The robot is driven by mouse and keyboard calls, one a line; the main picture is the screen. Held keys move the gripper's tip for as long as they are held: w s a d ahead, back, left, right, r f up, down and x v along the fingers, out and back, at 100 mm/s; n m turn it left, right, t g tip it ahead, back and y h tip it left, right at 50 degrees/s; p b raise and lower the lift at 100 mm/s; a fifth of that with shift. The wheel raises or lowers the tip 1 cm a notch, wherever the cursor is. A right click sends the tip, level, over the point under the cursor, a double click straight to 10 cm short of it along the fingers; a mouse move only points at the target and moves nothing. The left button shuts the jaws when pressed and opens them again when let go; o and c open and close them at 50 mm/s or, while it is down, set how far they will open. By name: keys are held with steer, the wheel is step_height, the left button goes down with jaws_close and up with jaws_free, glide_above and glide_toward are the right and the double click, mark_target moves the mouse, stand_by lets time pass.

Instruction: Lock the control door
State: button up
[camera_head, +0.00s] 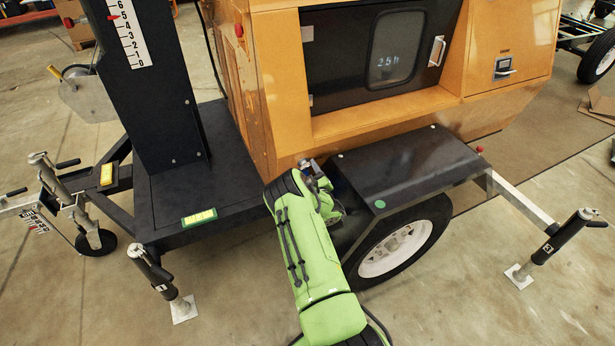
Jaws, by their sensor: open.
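The control door (342,56) is a dark panel with a rounded window, set in the yellow housing of the light tower. It looks closed. A display reading about 2.5h shows through the window. A pale handle (437,51) stands at the door's right edge; I cannot tell whether it is locked. My gripper (309,168) is at the end of my green arm, low in front of the housing and left of the black fender. It is small and partly hidden by my wrist, open, and apart from the door and handle.
A black fender (405,165) over a wheel (396,250) juts out below the door. A recessed latch (503,68) is on the panel to the right. A black mast (150,90) stands left. Outrigger jacks (556,240) stand at both sides. Floor in front is open.

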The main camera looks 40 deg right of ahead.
steer(key=c, duration=0.8)
steer(key=shift+r+p, duration=0.15)
steer(key=shift+p, duration=0.35)
steer(key=m+y+p, duration=0.1)
steer(key=m+p, duration=0.1)
steer(key=shift+s+d+p, duration=0.1)
steer(key=shift+p, duration=0.3)
steer(key=shift+d+m+y+p, duration=0.1)
steer(key=shift+m+y+p, duration=0.3)
steer(key=shift+m+p, duration=0.8)
steer(key=o, duration=0.8)
